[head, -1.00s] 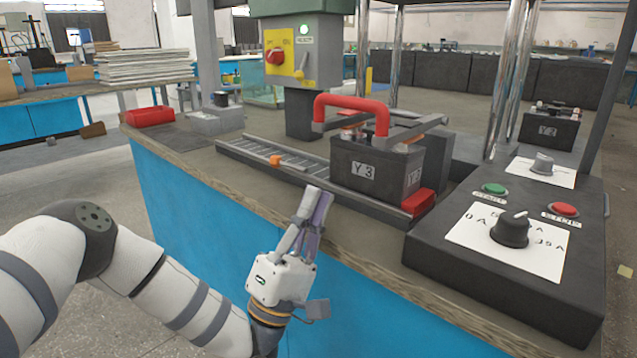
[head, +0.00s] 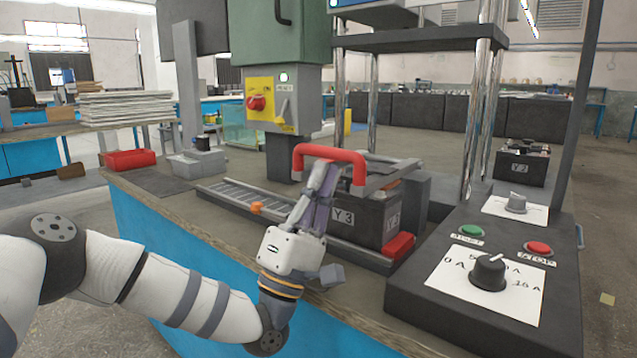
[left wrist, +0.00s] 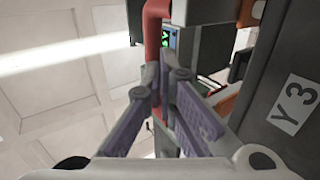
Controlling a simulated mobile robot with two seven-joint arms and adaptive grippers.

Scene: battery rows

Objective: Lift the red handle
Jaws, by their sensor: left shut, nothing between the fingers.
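The red handle (head: 330,153) is an upturned U-shaped bar over a dark battery (head: 376,218) labelled Y3, which sits in a slot at the end of a rail. My left gripper (head: 325,172) is shut with nothing between its fingers. Its fingertips are just below the bar, in front of the handle's opening in the head view. In the left wrist view the red handle (left wrist: 155,30) rises beyond the shut fingertips (left wrist: 165,75), and the battery's label side (left wrist: 290,90) is at the right. I cannot tell whether the fingers touch the handle. My right gripper is not in view.
A control box with a knob (head: 489,272), a green button (head: 471,230) and a red button (head: 538,248) stands at the right. A metal rail (head: 235,196) runs left of the battery. A red tray (head: 130,159) lies at the far left. Upright posts stand behind.

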